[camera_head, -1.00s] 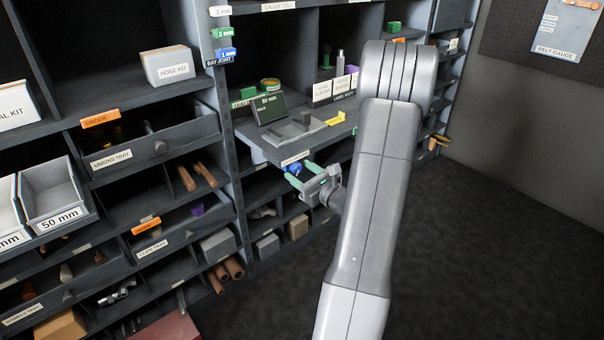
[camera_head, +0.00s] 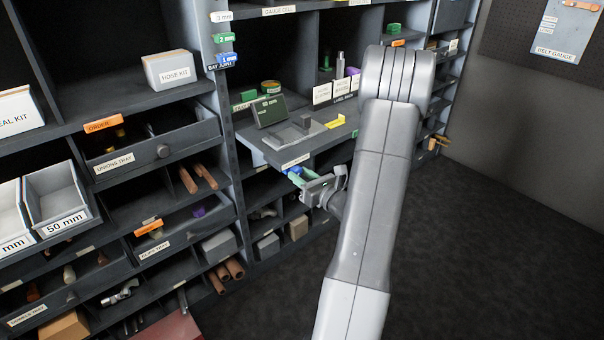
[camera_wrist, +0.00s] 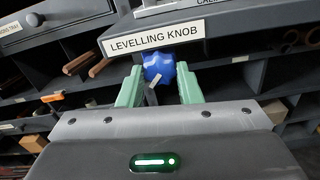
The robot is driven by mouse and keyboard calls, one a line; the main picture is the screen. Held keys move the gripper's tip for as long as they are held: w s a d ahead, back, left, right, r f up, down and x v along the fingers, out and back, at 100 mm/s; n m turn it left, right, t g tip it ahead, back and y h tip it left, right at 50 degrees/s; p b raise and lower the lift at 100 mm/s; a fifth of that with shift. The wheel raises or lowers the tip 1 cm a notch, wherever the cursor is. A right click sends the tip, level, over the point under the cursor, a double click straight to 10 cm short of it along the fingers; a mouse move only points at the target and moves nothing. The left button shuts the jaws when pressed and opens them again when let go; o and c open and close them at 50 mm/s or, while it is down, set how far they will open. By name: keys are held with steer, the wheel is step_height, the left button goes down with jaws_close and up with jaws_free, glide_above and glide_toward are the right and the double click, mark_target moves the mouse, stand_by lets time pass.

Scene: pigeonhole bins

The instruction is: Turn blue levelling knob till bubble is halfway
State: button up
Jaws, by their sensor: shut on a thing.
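The blue levelling knob (camera_wrist: 158,68) sits under the front edge of the gauge shelf, below the "LEVELLING KNOB" label (camera_wrist: 156,38). It also shows in the head view (camera_head: 294,170), partly hidden by a finger. My gripper (camera_wrist: 160,88) has one green finger on each side of the knob and is shut on it. In the head view my gripper (camera_head: 304,180) is at the shelf's front edge, and looks tilted. A grey pointer-like piece on the knob stands between the fingers. I cannot make out a bubble in either view.
The gauge shelf (camera_head: 262,153) holds a dark display block (camera_head: 269,110), a grey gauge (camera_head: 293,133) and a yellow piece (camera_head: 335,122). Bins with pipes and blocks lie below and left. The floor at right is clear.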

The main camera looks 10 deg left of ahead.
steer(key=o, duration=1)
steer(key=shift+c, duration=0.2)
steer(key=v, duration=1.3)
steer(key=shift+s+d, duration=0.25)
steer(key=shift+d, duration=0.05)
steer(key=x, duration=1.3)
steer(key=shift+w+a, duration=0.25)
steer(key=shift+a, duration=0.05)
